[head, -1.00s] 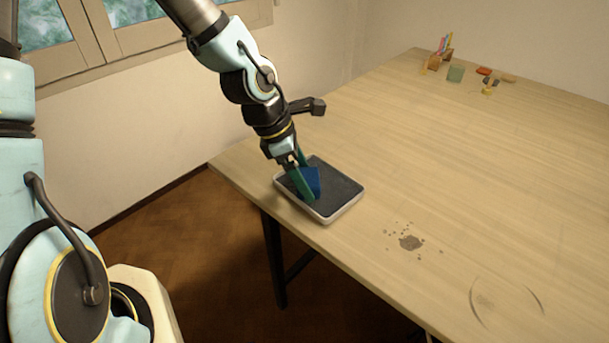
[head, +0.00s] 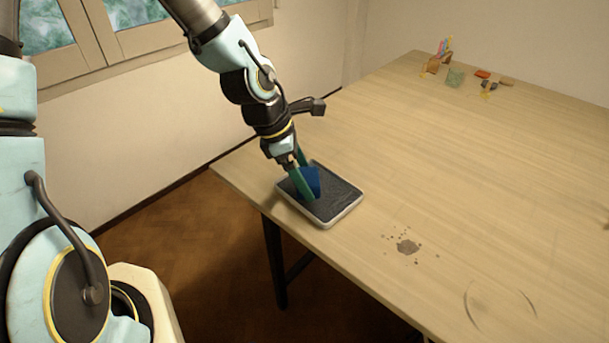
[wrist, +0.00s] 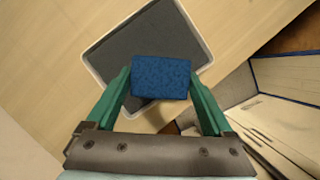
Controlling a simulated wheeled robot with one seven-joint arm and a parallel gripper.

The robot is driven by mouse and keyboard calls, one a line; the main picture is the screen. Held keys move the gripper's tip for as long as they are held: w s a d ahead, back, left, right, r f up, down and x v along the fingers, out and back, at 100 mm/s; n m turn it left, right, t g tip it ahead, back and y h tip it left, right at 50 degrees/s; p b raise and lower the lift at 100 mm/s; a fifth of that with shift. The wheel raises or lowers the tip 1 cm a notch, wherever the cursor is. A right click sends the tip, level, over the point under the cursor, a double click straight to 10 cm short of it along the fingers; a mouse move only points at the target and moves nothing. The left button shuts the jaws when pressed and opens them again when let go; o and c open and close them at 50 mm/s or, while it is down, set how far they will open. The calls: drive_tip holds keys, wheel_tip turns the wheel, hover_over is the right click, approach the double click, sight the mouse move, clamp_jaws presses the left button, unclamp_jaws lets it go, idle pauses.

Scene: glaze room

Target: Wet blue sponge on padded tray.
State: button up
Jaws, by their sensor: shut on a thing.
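The blue sponge (head: 312,180) is between the green fingers of my gripper (head: 303,180), which is shut on it. The wrist view also shows the sponge (wrist: 162,78) between the fingertips of my gripper (wrist: 161,82). The padded tray (head: 344,212), with a pale rim and a dark grey pad, lies on the table near its left corner. The tray also shows in the wrist view (wrist: 118,52), behind the sponge. The sponge is over the pad, low down; I cannot tell whether it touches the pad. The near finger hides part of the sponge in the head view.
The wooden table (head: 440,170) is mostly bare. A dark splatter stain (head: 407,247) lies right of the tray, and thin curved marks are near the front. Small items, including a green block (head: 455,78) and a red piece (head: 482,74), stand at the far end.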

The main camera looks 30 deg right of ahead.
sight(315, 176)
drive_tip(key=shift+r+p, duration=0.45)
drive_tip(key=shift+r, duration=2.1)
